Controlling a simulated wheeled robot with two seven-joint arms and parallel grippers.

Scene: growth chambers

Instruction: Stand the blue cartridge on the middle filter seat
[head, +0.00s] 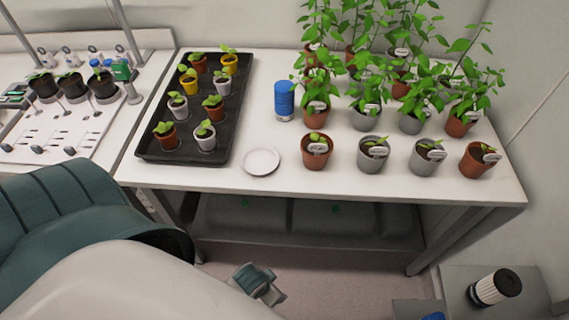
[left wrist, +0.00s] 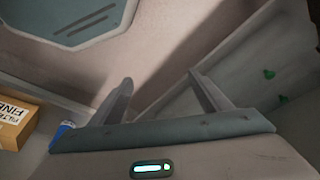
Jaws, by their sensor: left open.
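My left gripper (head: 268,288) is low in front of the bench. In the left wrist view its two fingers (left wrist: 160,78) are apart with nothing between them. A small piece of a blue object (head: 433,317) shows at the bottom edge of the head view. A blue object (left wrist: 62,133) is also partly visible in the left wrist view, beside a cardboard box; I cannot tell whether either is the blue cartridge. A blue ribbed cylinder with a pale base (head: 284,100) stands upright on the bench. I cannot make out the middle filter seat. My right gripper is not in view.
The cardboard box (left wrist: 14,122) is labelled FINE. The bench (head: 215,178) holds a black seedling tray (head: 222,142), white saucer (head: 261,161) and several potted plants.

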